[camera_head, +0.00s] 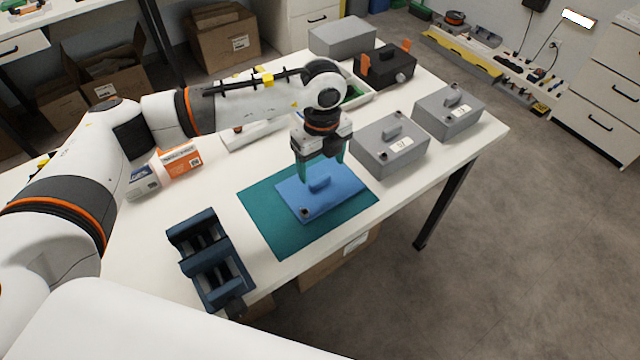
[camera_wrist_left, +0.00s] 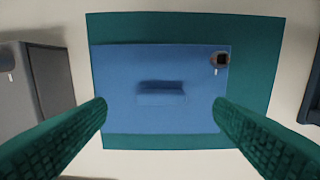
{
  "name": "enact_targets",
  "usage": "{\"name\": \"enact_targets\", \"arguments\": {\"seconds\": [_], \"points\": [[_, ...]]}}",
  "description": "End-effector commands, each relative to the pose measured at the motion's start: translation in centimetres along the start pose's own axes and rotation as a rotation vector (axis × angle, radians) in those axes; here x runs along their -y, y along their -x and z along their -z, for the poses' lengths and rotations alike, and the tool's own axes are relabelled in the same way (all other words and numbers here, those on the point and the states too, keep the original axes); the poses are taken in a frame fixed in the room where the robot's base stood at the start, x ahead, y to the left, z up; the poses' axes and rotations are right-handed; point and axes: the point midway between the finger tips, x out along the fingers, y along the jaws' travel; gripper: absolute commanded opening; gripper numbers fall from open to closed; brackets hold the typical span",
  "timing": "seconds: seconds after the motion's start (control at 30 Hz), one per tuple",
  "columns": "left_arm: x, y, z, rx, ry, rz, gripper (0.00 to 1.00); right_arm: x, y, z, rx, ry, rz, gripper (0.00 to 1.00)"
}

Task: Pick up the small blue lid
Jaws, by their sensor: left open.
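The small blue lid (camera_head: 335,194) lies flat on a teal mat (camera_head: 268,225) on the white table. A raised blue handle stands at its middle. The lid also shows in the left wrist view (camera_wrist_left: 160,115), with a dark fitting at its upper right corner. My left gripper (camera_head: 325,172) is above the lid, pointing down. In the left wrist view its two green fingers (camera_wrist_left: 160,112) are spread wide on either side of the handle, with nothing between them. The fingers partly cover the lid in the head view. My right gripper is not in view.
Grey lidded boxes (camera_head: 390,146) and (camera_head: 449,111) another grey box stand to the right of the mat. A black box with orange clips (camera_head: 385,66) is behind. A dark blue rack (camera_head: 211,262) and an orange-white box (camera_head: 180,161) are at left.

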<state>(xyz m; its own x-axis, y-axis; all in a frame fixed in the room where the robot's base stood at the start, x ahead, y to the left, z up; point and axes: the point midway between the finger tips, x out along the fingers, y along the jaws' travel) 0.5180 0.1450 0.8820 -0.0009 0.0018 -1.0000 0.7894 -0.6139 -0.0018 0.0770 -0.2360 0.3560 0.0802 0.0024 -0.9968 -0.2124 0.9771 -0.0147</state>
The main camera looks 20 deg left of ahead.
Motion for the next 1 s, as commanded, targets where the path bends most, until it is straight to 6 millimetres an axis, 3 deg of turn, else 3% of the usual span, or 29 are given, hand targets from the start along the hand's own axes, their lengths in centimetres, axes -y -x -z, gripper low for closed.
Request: {"name": "enact_targets", "arguments": {"seconds": [0.4, 0.7, 1.0], "points": [[0.2, -4.9, 0.4, 0.002, -0.001, 0.000, 0.76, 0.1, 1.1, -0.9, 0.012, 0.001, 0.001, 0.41], [0.1, -5.4, 0.4, 0.002, -0.001, -0.001, 0.76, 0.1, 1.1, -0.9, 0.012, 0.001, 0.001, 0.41], [0.2, -5.4, 0.4, 0.002, -0.001, -0.001, 0.27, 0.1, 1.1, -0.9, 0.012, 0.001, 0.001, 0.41]]}}
